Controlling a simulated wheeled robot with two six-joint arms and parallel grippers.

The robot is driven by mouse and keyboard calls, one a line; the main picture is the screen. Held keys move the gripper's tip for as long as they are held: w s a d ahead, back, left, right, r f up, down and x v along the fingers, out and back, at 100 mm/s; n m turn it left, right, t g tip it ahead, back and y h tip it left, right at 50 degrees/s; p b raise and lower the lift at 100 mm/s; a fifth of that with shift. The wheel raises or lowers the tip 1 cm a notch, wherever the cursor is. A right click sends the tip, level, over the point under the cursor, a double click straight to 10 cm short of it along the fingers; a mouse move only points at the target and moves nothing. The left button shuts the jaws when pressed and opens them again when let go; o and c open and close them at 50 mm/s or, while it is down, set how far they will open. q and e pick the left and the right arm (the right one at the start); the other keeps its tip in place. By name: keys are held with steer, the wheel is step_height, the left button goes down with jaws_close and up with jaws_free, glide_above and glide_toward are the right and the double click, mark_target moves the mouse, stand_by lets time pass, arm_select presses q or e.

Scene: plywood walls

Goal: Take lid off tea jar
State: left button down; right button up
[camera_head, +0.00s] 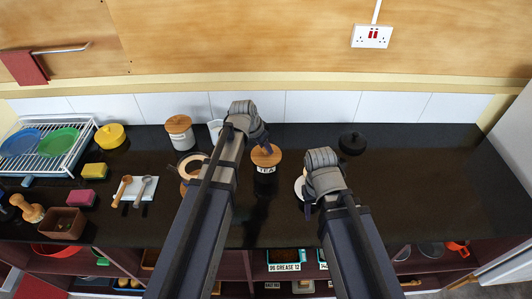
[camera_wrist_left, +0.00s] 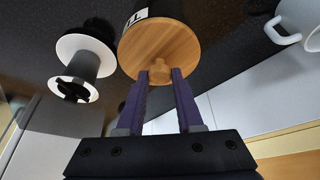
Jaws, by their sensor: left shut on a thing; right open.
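The tea jar (camera_head: 265,182) is dark with a white TEA label and stands on the black counter. Its round wooden lid (camera_head: 266,155) sits over the top; I cannot tell if there is any gap. My left gripper (camera_head: 264,146) reaches the lid from above. In the left wrist view its purple fingers (camera_wrist_left: 160,76) are shut on the small wooden knob of the lid (camera_wrist_left: 160,40), and the dark jar (camera_wrist_left: 149,8) shows behind it. My right gripper (camera_head: 306,207) is open and empty, low over the counter to the right of the jar.
A white canister with a wooden lid (camera_head: 180,130) and a white mug (camera_head: 215,128) stand behind left. A white round object (camera_head: 299,186) is beside my right gripper. A black pot (camera_head: 352,142) stands right; the right counter is clear.

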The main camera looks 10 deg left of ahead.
arm_select(q)
steer(key=shift+r, duration=0.15)
arm_select(e)
steer(key=shift+r, duration=0.1)
arm_select(q)
step_height(320, 180, up, 10)
steer(key=p, duration=1)
arm_select(e)
step_height(320, 180, up, 10)
arm_select(q)
steer(key=shift+f, duration=0.2)
